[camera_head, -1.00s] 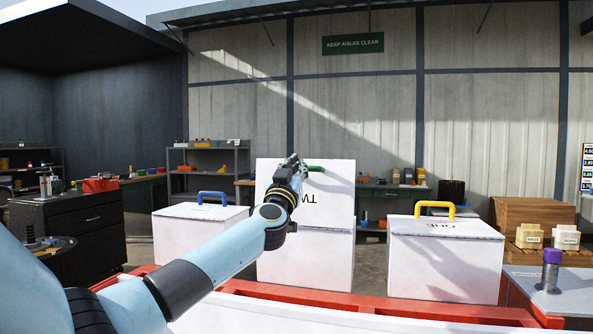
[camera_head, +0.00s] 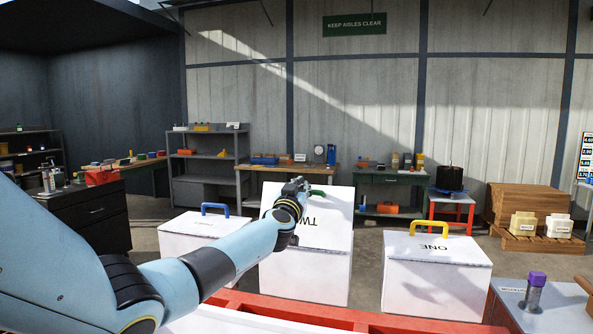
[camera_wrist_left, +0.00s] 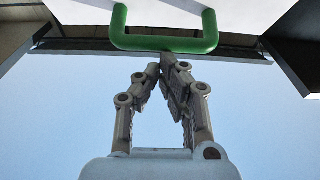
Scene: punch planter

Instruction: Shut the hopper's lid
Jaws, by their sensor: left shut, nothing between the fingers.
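The middle white hopper (camera_head: 305,278) has its lid (camera_head: 325,222), marked TWO, partly raised and tilted. A green handle (camera_head: 317,192) sits near the lid's upper edge. My left gripper (camera_head: 299,184) is at that edge, just left of the handle in the head view. In the left wrist view the green handle (camera_wrist_left: 165,43) spans the top, and the gripper's fingertips (camera_wrist_left: 168,62) are together right by its bar. I cannot tell if they touch it. The gripper is shut and empty. My right gripper is not in view.
A white hopper with a blue handle (camera_head: 215,208) stands at left and one marked ONE with a yellow handle (camera_head: 430,228) at right; both lids are down. A red rail (camera_head: 330,312) runs in front. A purple-topped cylinder (camera_head: 535,285) stands at lower right.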

